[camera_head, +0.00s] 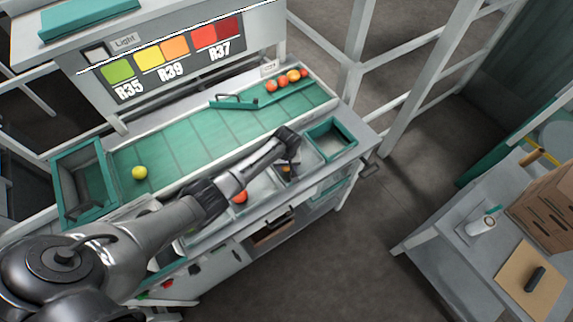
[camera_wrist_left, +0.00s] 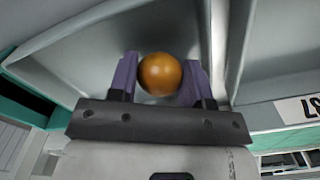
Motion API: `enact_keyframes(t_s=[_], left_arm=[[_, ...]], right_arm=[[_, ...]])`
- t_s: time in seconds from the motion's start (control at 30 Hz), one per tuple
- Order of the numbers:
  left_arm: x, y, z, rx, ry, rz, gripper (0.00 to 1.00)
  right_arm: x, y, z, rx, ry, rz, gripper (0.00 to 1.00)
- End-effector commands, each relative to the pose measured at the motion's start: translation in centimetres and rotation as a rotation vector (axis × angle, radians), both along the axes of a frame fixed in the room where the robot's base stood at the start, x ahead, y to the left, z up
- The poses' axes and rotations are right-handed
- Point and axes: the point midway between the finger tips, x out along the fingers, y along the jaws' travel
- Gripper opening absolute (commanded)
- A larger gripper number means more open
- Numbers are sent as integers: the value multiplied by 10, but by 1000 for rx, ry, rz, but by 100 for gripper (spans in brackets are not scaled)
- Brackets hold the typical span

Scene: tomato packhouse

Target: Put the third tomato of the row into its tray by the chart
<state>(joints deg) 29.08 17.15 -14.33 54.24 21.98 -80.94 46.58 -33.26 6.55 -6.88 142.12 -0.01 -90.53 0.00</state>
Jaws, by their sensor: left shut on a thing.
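My left gripper (camera_head: 288,168) hangs over the row of grey trays along the bench's near side. In the left wrist view its two purple fingers are shut on an orange tomato (camera_wrist_left: 160,74), with the grey walls of a tray (camera_wrist_left: 70,62) around and below. I cannot tell whether the tomato touches the tray floor. A red tomato (camera_head: 240,197) lies in a tray left of the gripper. A yellow tomato (camera_head: 139,172) lies on the green belt (camera_head: 190,148). The colour chart (camera_head: 160,57) stands behind, marked R35, R39 and R37. My right gripper is not in view.
Several red and orange tomatoes (camera_head: 283,83) line up at the belt's far right end, near a green gate (camera_head: 234,103). Green-rimmed crates stand at left (camera_head: 82,180) and right (camera_head: 331,138). A side table (camera_head: 500,262) stands at right, beyond open floor.

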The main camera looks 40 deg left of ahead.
Motion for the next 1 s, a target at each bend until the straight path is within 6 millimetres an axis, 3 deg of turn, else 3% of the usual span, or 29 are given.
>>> enact_keyframes(t_s=[0.47, 0.5, 0.8, 0.93, 1.0], left_arm=[[0, 0, -6, 0, -1, 0, 34], [0, 0, -6, 0, -1, 0, 47], [0, 0, -6, 0, 0, 0, 75], [0, 0, -6, 0, 0, 0, 75], [0, 0, -6, 0, 0, 0, 70]], right_arm=[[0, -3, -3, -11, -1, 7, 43], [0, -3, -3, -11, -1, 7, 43], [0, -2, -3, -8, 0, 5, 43], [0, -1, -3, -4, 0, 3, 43], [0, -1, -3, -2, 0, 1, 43]])
